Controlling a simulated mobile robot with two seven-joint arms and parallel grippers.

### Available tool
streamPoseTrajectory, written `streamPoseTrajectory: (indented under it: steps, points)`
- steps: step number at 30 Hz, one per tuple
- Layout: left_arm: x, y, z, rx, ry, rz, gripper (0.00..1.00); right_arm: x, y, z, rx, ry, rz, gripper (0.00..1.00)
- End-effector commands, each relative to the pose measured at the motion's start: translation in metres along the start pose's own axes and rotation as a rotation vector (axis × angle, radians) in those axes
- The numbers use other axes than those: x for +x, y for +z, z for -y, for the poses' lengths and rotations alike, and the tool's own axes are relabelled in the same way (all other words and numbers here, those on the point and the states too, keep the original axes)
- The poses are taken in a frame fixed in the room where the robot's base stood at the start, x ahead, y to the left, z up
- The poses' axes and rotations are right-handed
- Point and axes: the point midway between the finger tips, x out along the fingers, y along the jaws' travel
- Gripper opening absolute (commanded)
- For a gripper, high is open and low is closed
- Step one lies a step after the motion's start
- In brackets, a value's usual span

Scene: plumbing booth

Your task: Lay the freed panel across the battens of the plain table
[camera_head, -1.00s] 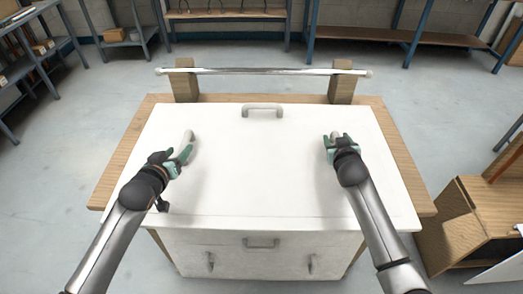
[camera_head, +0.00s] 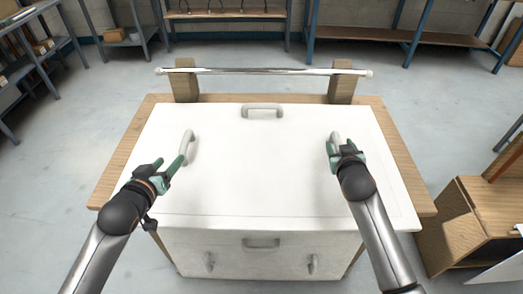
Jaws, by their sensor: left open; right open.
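The large white panel (camera_head: 262,170) lies flat over the wooden table (camera_head: 112,165), covering most of its top. Any battens under it are hidden. The panel has a left handle (camera_head: 187,147), a back handle (camera_head: 262,110) and a right handle (camera_head: 335,139). My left gripper (camera_head: 169,167) is open and empty over the panel's left part, just in front and left of the left handle, apart from it. My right gripper (camera_head: 344,152) is open at the near end of the right handle; whether it touches the handle I cannot tell.
A metal bar (camera_head: 265,71) rests on two wooden blocks (camera_head: 186,85) at the table's back edge. A white front (camera_head: 262,260) with handles is below the panel's near edge. A wooden cabinet (camera_head: 465,225) stands at the right. Grey floor is clear at the left.

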Motion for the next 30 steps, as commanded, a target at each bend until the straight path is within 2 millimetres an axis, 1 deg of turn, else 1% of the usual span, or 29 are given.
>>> streamPoseTrajectory:
  steps: [1,6,12,18,30]
  points:
    - [0.000,0.000,0.000,0.000,0.000,0.000,0.57,-0.009,0.001,0.000,0.001,-0.001,0.000,0.58]
    - [0.000,0.000,0.000,0.000,0.000,0.000,0.57,-0.038,0.001,0.000,0.001,-0.001,0.000,0.58]
    - [0.000,0.000,0.000,0.000,0.000,0.000,0.57,-0.062,0.000,0.000,0.002,-0.001,-0.001,0.58]
    - [0.000,0.000,0.000,0.000,0.000,0.000,0.57,-0.071,0.000,0.000,0.000,0.000,0.000,0.58]
    - [0.000,0.000,0.000,0.000,0.000,0.000,0.57,-0.071,0.000,0.000,0.000,0.000,0.000,0.58]
